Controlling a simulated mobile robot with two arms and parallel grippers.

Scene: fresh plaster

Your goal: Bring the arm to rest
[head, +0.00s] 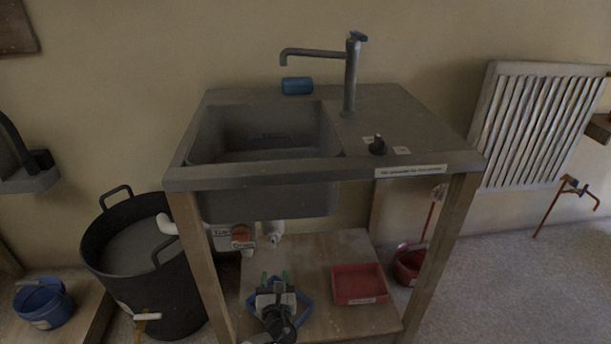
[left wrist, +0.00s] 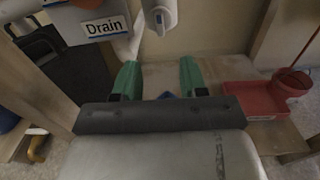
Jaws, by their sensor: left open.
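My left gripper (head: 275,277) is low in front of the sink stand, over the blue tray (head: 305,299) on the lower shelf (head: 325,252). Its two green fingertips are apart, with nothing seen between them. In the left wrist view the green fingers (left wrist: 159,78) stand open, and a small bit of the blue tray (left wrist: 198,91) shows beyond the gripper body. Most of this tray is hidden by the gripper in both views. My right gripper is in neither view.
The sink (head: 265,190) overhangs the lower shelf, with a drain part labelled "Drain" (left wrist: 106,27) close by. A red tray (head: 358,284) lies right of the gripper. A black bucket (head: 150,285) stands left of the wooden leg (head: 203,262). Floor at the right is fairly clear.

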